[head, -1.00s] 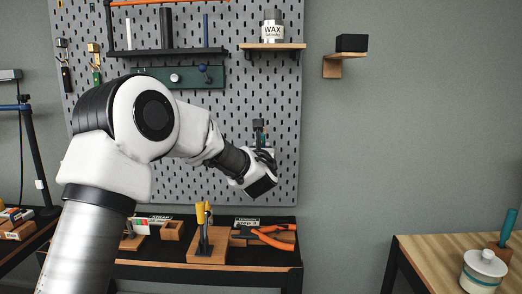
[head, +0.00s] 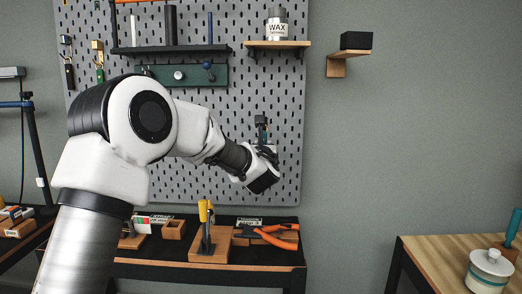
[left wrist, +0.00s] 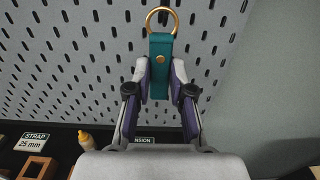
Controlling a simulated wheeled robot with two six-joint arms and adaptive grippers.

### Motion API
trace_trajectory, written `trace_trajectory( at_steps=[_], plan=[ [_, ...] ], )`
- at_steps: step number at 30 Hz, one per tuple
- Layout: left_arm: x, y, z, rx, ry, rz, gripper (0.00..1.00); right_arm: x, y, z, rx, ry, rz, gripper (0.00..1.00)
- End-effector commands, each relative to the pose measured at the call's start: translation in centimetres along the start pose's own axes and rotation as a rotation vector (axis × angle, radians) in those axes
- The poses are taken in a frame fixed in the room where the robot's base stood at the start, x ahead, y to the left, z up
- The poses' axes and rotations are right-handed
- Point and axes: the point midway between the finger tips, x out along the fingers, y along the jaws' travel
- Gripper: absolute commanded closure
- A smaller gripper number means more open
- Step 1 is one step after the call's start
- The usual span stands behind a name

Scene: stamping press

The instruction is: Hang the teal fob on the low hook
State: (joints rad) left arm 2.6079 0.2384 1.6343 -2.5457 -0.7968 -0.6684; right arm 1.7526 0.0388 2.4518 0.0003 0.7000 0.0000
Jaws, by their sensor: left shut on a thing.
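My left gripper (left wrist: 160,85) is shut on the teal fob (left wrist: 160,62), a strap with a brass stud and a gold ring (left wrist: 161,10) standing up above the fingers. In the head view the gripper (head: 265,153) is in front of the lower right of the grey pegboard, and only a bit of the teal fob (head: 264,138) shows. A small dark fitting, apparently the low hook (head: 261,120), is on the pegboard just above it. I cannot tell whether ring and hook touch. My right gripper is not in view.
A dark fob (head: 70,75) and a green fob (head: 100,74) hang at the board's upper left. A shelf with a wax can (head: 277,25) is above the gripper. Below, a black bench holds orange-handled pliers (head: 275,236) and a yellow-topped stand (head: 206,213).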

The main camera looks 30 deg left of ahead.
Motion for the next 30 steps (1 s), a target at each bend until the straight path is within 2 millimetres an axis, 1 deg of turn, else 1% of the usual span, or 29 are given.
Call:
trace_trajectory(
  at_steps=[1, 10, 30],
  plan=[
    [0.0, 0.0, -0.1, 0.0, -0.001, 0.0, 1.0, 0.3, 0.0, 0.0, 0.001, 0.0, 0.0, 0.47],
    [0.1, 0.0, -0.1, 0.0, 0.0, 0.0, 1.0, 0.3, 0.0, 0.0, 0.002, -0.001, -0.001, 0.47],
    [2.1, -0.4, -0.2, -0.001, -0.001, 0.001, 1.0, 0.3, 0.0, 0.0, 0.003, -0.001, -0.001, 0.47]
  ],
)
